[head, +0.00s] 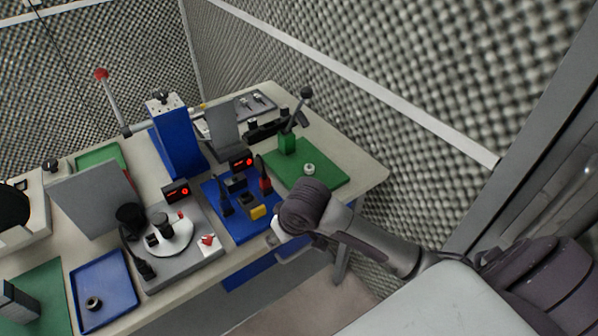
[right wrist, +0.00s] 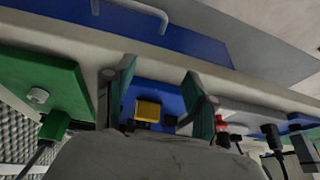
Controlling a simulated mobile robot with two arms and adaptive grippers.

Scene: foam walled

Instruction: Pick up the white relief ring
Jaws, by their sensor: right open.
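A small white ring-like piece (head: 309,169) sits on the green board (head: 330,181) at the right end of the bench. It also shows in the right wrist view (right wrist: 38,95), at the left on the green board. My right gripper (right wrist: 160,88) is open, with nothing held between its fingers. It is over the front part of the bench, to one side of the white piece and apart from it. In the head view my right arm's wrist hides most of this gripper. My left gripper is not in view.
A blue board (head: 236,222) with a yellow block (head: 258,212) and dark connectors lies left of the green board. A green post with a lever (head: 287,143) stands behind the white piece. A blue tray (head: 82,268) lies front left. A foam wall is behind the bench.

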